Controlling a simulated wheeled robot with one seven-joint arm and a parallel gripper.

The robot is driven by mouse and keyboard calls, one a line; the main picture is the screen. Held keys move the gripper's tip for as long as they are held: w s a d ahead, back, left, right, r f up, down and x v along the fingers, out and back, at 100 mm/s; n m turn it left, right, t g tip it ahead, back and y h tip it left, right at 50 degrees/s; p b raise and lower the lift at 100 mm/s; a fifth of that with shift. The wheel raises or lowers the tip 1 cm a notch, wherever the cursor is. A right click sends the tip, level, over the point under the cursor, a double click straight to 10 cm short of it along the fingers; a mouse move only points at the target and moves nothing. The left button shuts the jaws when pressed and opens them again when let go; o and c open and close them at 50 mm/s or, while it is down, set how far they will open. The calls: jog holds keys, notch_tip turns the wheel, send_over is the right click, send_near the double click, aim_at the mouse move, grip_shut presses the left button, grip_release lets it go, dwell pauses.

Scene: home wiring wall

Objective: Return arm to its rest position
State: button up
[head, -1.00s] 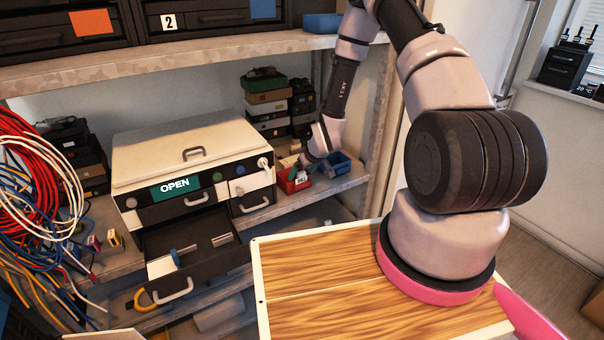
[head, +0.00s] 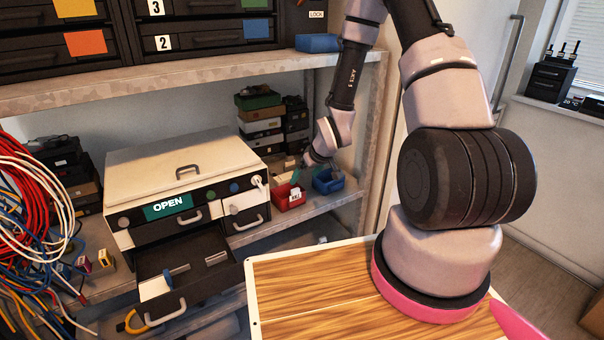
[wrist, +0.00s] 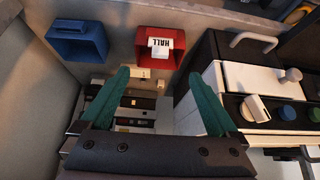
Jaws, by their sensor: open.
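My gripper (wrist: 158,105) shows in the wrist view with its two green fingers spread apart and nothing between them. In the head view my arm reaches to the shelf, and the gripper (head: 294,177) is small and partly hidden behind the red bin. The red bin (wrist: 167,62) holds a white tag reading HALL and lies just beyond the fingertips in the wrist view. The red bin (head: 289,197) also shows on the shelf in the head view, with the blue bin (head: 327,181) to its right.
A white cabinet (head: 185,165) marked OPEN stands left of my gripper, its lower drawer (head: 186,271) pulled out. Coiled cables (head: 32,215) hang at the far left. Stacked boxes (head: 261,122) stand behind.

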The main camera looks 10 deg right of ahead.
jog(key=s+d+r+m+h, duration=0.1)
jog(key=s+d+r+m, duration=0.15)
jog(key=r, duration=1.15)
jog(key=s+d+r+m+h, duration=0.1)
jog(key=s+d+r+m, duration=0.15)
jog(key=r, duration=1.05)
jog(key=s+r+m+y, duration=0.1)
jog(key=s+r, duration=0.6)
jog(key=s, duration=0.2)
jog(key=s+a+r+m, duration=0.1)
jog(key=s+r+m, duration=0.1)
jog(key=s+r, duration=0.6)
jog(key=s, duration=0.2)
jog(key=shift+s+a+t+y, duration=0.2)
jog(key=shift+s+t+y, duration=0.1)
jog(key=shift+t+y, duration=0.1)
jog(key=shift+r, duration=0.1)
